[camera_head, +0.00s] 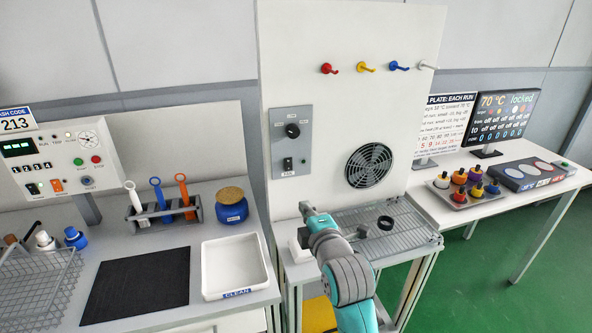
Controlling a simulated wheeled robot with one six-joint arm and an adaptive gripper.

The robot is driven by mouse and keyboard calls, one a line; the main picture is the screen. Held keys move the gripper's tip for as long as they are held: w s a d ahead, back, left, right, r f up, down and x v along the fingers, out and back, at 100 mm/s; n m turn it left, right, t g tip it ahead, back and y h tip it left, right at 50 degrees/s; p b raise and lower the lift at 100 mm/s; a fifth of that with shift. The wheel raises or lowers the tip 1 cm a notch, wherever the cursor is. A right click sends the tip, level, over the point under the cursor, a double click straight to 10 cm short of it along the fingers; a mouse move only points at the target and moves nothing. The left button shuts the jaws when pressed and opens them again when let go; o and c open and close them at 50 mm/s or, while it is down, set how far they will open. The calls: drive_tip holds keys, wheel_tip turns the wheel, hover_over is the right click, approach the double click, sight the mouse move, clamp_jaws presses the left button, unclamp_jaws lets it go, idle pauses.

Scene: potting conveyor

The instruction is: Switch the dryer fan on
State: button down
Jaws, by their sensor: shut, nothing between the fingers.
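The dryer fan's round dark grille (369,166) is set in the tall white back panel. Left of it is a grey control plate (304,148) with a black round knob (292,130) and, below that, a small black rocker switch (288,164) above a label too small to read surely. The rocker's position cannot be made out. My gripper (362,231) appears as a small dark shape beyond my wrist, low over the rack, below and right of the switch and apart from it. It is shut and empty; its fingers are mostly hidden.
A wire drying rack (410,238) bears a black ring (385,223). Coloured pegs (328,68) stick out above the fan. At left are a white tray (206,283), a brush holder (194,215) and a blue jar (232,211). The space before the control plate looks clear.

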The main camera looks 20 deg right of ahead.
sight(289, 170)
drive_tip(key=shift+w+d+r+n, duration=0.15)
drive_tip(key=shift+w+d+r, duration=0.05)
drive_tip(key=shift+w+r, duration=0.35)
drive_tip(key=shift+w+d+r+n, duration=0.15)
drive_tip(key=shift+w+r, duration=0.25)
drive_tip(key=shift+r, duration=0.1)
drive_tip(key=w, duration=0.4)
drive_tip(key=w+f, duration=0.1)
drive_tip(key=w, duration=0.9)
drive_tip(key=shift+f, duration=0.35)
drive_tip(key=shift+s, duration=0.1)
drive_tip(key=shift+w+f, duration=0.1)
drive_tip(key=shift+w, duration=0.15)
